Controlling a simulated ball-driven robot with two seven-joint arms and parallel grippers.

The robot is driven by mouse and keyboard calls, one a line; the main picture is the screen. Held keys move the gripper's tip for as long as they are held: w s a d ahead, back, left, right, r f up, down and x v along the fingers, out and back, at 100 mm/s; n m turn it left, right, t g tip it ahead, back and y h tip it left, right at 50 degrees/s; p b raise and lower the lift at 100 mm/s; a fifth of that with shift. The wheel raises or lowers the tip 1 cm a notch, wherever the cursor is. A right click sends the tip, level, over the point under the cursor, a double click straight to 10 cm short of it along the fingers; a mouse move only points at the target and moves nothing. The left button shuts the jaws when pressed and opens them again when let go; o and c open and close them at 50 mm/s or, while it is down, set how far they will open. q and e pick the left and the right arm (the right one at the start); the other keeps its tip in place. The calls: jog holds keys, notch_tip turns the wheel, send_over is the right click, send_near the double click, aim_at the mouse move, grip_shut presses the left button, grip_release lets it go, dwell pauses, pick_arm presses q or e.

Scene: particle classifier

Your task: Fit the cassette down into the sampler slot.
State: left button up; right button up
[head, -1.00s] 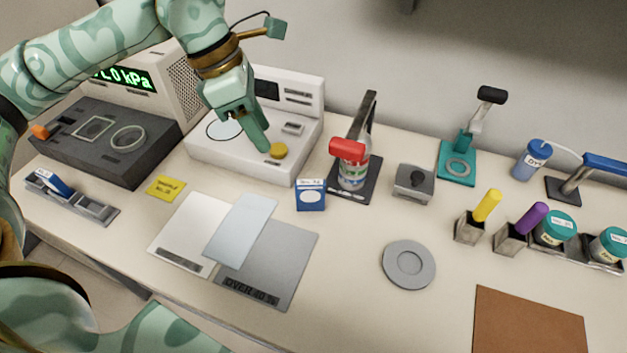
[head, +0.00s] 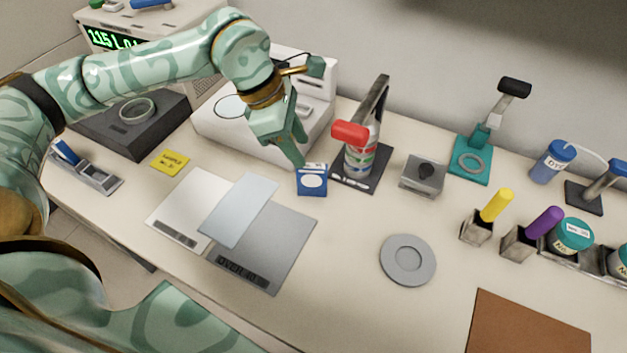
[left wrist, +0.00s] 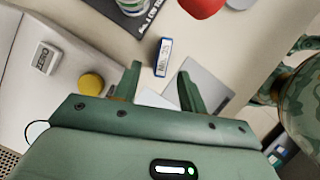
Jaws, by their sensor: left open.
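The small blue and white box with a label, which looks like the cassette (head: 312,180), stands on the table left of the red-topped bottle. It also shows in the left wrist view (left wrist: 164,57), beyond the fingertips. My left gripper (head: 296,148) is open and empty, just above and behind the box, apart from it. In the left wrist view its fingers (left wrist: 158,84) are spread, with the box ahead between their lines. The dark grey unit at the left, perhaps the sampler (head: 125,140), is partly hidden by my left arm; I cannot make out its slot. My right gripper is not in view.
A white instrument (head: 215,128) stands behind the gripper. The red-topped bottle (head: 359,155) on its dark stand is close right of the box. Flat sheets (head: 275,245) lie in front, and a grey disc (head: 407,260) lies to the right. The front middle table is clear.

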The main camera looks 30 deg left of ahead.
aim_at(309, 165)
pick_arm(q)
jog(key=b+x, duration=0.2)
jog(key=x, duration=0.3)
jog(key=shift+s+d+f, duration=0.1)
jog(key=shift+d+f, duration=0.1)
jog(key=shift+f, duration=0.15)
jog(key=shift+r, duration=0.1)
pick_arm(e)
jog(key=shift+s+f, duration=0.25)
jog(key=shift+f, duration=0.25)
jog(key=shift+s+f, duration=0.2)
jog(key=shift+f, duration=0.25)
pick_arm(q)
grip_shut()
